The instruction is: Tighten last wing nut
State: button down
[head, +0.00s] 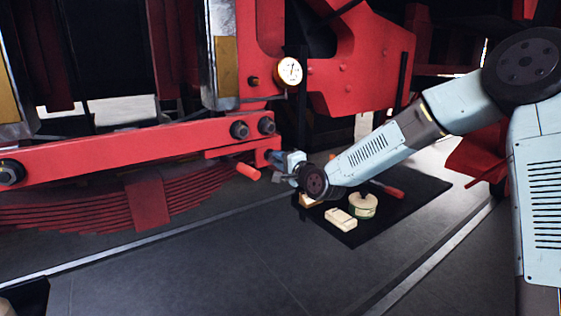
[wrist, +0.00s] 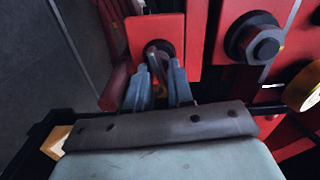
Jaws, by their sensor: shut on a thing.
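My gripper (head: 277,161) reaches the right end of the red beam, low on the red frame. In the wrist view its two blue-grey fingers (wrist: 159,84) are shut on a small metal wing nut (wrist: 155,62). The wing nut sits in front of a dark round fitting on a square red block (wrist: 143,34). In the head view my gripper and wrist hide the wing nut. Which way its wings point is too small to tell.
A red handle (head: 248,171) sticks out just left of my gripper. Large dark bolts (head: 239,130) and a white gauge (head: 289,71) are above. A black mat (head: 350,237) below holds a pale block (head: 341,219) and a round tin (head: 363,206).

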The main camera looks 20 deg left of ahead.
jog(key=shift+f, duration=0.1)
dwell(0.6)
jog(key=c, duration=1.2)
grip_release()
jog(key=shift+c, duration=0.2)
jog(key=v, duration=1.3)
jog(key=shift+s+d, duration=0.2)
jog(key=shift+d, duration=0.15)
jog(key=shift+o, duration=0.5)
